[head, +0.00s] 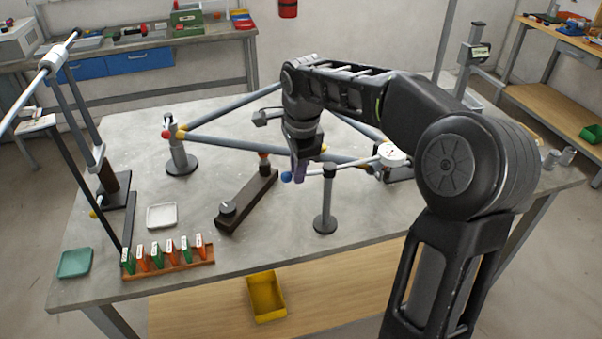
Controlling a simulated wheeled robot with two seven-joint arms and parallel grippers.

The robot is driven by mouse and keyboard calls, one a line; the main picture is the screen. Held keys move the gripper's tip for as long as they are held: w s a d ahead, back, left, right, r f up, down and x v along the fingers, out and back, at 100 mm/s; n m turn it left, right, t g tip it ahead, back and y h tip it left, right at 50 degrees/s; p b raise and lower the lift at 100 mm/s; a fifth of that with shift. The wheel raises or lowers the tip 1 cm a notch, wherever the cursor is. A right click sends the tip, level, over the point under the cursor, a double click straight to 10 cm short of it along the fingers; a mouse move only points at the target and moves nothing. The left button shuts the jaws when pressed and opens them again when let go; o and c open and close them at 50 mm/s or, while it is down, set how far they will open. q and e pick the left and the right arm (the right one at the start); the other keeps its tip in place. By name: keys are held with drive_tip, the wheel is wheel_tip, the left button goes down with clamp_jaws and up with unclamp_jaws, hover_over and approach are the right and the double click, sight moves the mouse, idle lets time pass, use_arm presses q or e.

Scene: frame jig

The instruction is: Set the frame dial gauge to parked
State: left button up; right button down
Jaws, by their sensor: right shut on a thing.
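The dial gauge (393,154) has a round white face with a red mark and sits on a dark base right of the table's middle, partly behind my right arm. A thin light rod (345,165) runs left from it to a blue ball (287,177). My right gripper (299,172) points down beside the ball, over the rod's left end, and is shut there; the exact contact is too small to see. The bar frame (225,140) of grey tubes lies behind, with coloured joints. My left gripper is not in view.
A dark post (325,205) stands under the rod. A brown bar with a knob (240,200), a white dish (162,216), a rack of red and green tags (185,264) and a teal tray (75,263) are at left. A tall stand (110,185) rises at the left edge.

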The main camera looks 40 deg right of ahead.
drive_tip(key=shift+w+d+m+g+h, duration=0.15)
drive_tip(key=shift+w+d+m, duration=0.2)
drive_tip(key=shift+w+m, duration=0.6)
drive_tip(key=shift+w+d+m+g+h, duration=0.15)
drive_tip(key=shift+w+d+m, duration=0.25)
drive_tip(key=shift+m, duration=0.9)
drive_tip(key=shift+w+d+m+g+h, duration=0.1)
drive_tip(key=shift+w+d+m+h, duration=0.2)
drive_tip(key=shift+w+m, duration=0.65)
drive_tip(key=shift+s+d, duration=0.1)
drive_tip(key=shift+s, duration=0.15)
drive_tip(key=c, duration=1.5)
unclamp_jaws()
wheel_tip(320, 180, up, 8)
drive_tip(key=a+p, duration=0.1)
drive_tip(key=shift+s+f, duration=0.15)
drive_tip(key=shift+s, duration=0.3)
